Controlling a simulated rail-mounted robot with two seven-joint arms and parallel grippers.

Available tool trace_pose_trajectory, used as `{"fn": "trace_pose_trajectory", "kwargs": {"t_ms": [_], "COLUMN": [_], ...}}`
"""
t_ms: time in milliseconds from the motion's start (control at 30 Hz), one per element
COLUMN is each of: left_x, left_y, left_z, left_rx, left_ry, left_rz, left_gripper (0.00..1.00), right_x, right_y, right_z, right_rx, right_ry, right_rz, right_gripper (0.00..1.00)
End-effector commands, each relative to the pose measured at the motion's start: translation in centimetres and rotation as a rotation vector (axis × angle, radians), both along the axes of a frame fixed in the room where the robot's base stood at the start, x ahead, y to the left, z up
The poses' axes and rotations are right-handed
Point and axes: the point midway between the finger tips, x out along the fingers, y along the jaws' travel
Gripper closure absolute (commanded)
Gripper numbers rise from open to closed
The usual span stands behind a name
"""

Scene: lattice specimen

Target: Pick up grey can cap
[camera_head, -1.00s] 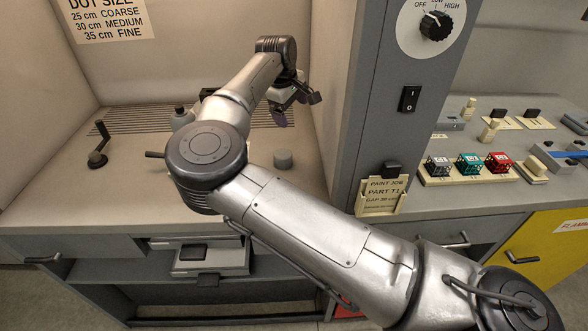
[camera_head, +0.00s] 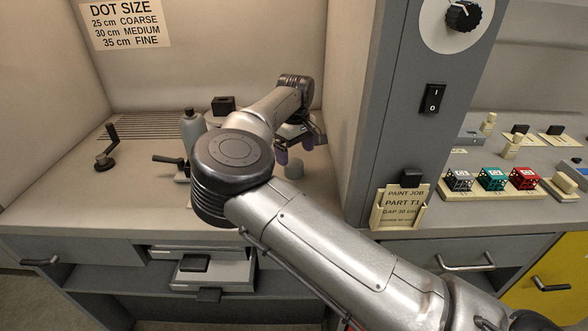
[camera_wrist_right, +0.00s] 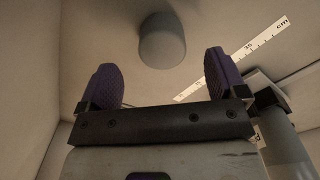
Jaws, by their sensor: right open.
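The grey can cap (camera_head: 294,169) is a short plain cylinder standing on the booth floor. In the right wrist view the cap (camera_wrist_right: 162,42) shows beyond the fingertips, roughly centred between them. My right gripper (camera_head: 294,149) is open and empty, with purple finger pads, close to the cap on its far side in the head view. In the right wrist view the gripper (camera_wrist_right: 161,72) shows a clear gap between its fingers, and neither finger visibly touches the cap. My left gripper is out of view.
A black hand crank (camera_head: 108,150) is farther left. The booth's right wall (camera_head: 345,130) is near the cap. A white ruler (camera_wrist_right: 232,58) lies beside it in the right wrist view.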

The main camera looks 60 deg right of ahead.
Motion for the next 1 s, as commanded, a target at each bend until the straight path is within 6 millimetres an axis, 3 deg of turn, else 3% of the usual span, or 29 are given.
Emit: {"fn": "trace_pose_trajectory", "kwargs": {"t_ms": [167,500,767,1000], "left_x": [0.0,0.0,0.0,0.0], "left_y": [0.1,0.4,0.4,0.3], "left_z": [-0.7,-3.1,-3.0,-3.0], "left_rx": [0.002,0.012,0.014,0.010], "left_ry": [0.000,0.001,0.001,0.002], "left_rz": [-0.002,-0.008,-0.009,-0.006], "left_gripper": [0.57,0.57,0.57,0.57], "right_x": [0.0,0.1,0.1,0.1], "right_y": [0.1,0.2,0.2,0.2], "right_z": [-1.0,-5.1,-5.2,-5.2], "right_rx": [0.000,0.000,-0.001,-0.001], "right_ry": [0.000,0.000,0.000,0.000], "right_rz": [0.000,0.000,0.000,0.000], "right_gripper": [0.10,0.10,0.10,0.33]}}
